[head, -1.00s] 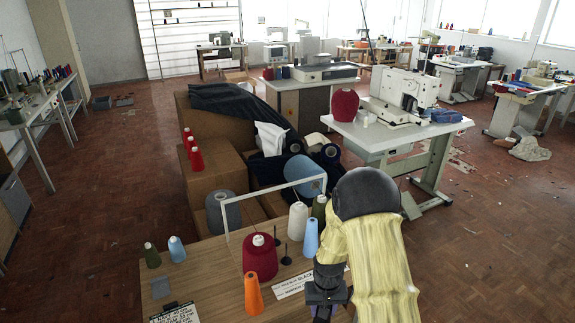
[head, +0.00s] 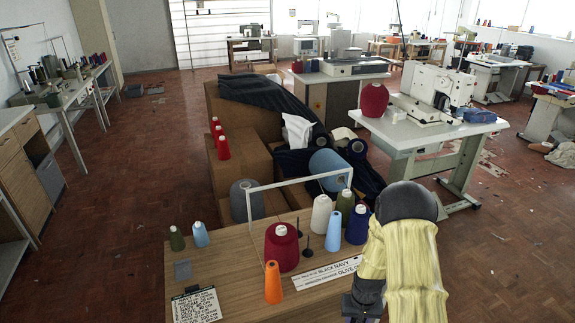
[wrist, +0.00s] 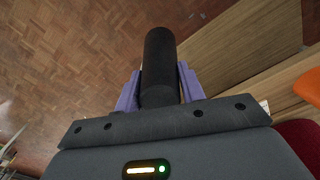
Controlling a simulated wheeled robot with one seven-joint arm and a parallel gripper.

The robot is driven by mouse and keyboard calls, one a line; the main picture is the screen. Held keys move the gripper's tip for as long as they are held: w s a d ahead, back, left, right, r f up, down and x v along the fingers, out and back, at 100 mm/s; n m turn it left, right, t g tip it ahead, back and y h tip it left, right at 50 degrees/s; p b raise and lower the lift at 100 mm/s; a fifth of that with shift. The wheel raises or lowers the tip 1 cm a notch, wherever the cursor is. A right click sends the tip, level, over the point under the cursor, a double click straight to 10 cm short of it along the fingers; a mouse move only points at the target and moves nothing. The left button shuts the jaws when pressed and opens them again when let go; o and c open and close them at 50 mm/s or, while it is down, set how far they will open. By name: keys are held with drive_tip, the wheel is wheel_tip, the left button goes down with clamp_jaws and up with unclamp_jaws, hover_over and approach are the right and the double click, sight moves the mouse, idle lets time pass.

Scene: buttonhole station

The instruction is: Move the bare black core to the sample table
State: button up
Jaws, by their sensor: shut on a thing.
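The bare black core (wrist: 159,50) is a plain dark cylinder in the wrist view. My gripper (wrist: 158,82) is shut on it, with a purple finger on each side, and the core's far end sticks out past the fingers. Parquet floor shows behind it, with a wooden edge to its right. That table carries cones and label strips reading black, navy and olive. I cannot tell which table is the sample table.
On the front table stand an orange cone (head: 273,283), a dark red cone (head: 281,246), a blue cone (head: 357,225), a white cone (head: 321,213) and a white wire frame (head: 254,205). Cardboard boxes (head: 240,176) are behind. Open floor (head: 110,200) lies to the left.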

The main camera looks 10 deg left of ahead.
drive_tip(key=s+f, duration=0.3)
drive_tip(key=f, duration=1)
drive_tip(key=shift+s+f, duration=0.4)
